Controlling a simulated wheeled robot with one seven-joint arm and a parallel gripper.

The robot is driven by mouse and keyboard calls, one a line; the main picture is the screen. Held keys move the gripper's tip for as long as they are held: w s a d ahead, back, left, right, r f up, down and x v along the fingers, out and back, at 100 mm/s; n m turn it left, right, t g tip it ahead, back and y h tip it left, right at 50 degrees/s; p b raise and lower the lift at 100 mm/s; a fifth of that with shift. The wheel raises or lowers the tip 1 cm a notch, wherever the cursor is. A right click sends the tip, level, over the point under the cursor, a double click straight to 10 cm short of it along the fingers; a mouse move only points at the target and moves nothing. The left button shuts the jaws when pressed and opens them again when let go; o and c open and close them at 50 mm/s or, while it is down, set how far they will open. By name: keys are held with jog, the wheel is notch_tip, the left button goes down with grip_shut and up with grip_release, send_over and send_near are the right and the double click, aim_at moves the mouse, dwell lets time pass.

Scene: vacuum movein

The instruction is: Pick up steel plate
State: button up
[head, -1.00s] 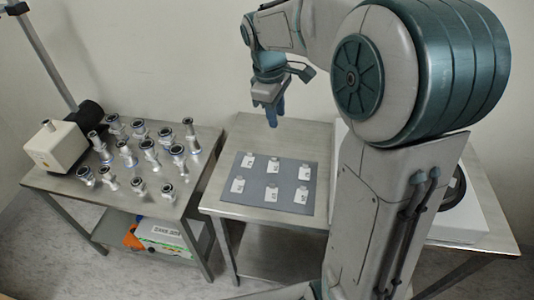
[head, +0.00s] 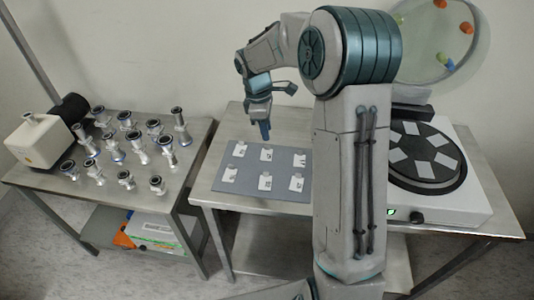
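Several small light plates lie in two rows on a dark grey mat (head: 282,176) on the middle metal table; one plate (head: 265,182) is in the front row. Which of them is the steel plate I cannot tell. My gripper (head: 265,136) hangs fingers-down above the back edge of the mat, apart from the plates as far as I can see. Its blue fingers look close together, but the gap between them is too small to make out. I see nothing held in it.
At right a white machine (head: 470,195) carries a black disc (head: 410,170) with light plates. A clear round lid (head: 445,40) stands raised above it.

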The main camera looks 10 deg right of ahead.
aim_at(267, 153)
jog(key=shift+s+f, duration=0.15)
jog(key=shift+f, duration=1.25)
jog(key=shift+s+f, duration=0.15)
jog(key=shift+f, duration=1.2)
grip_shut()
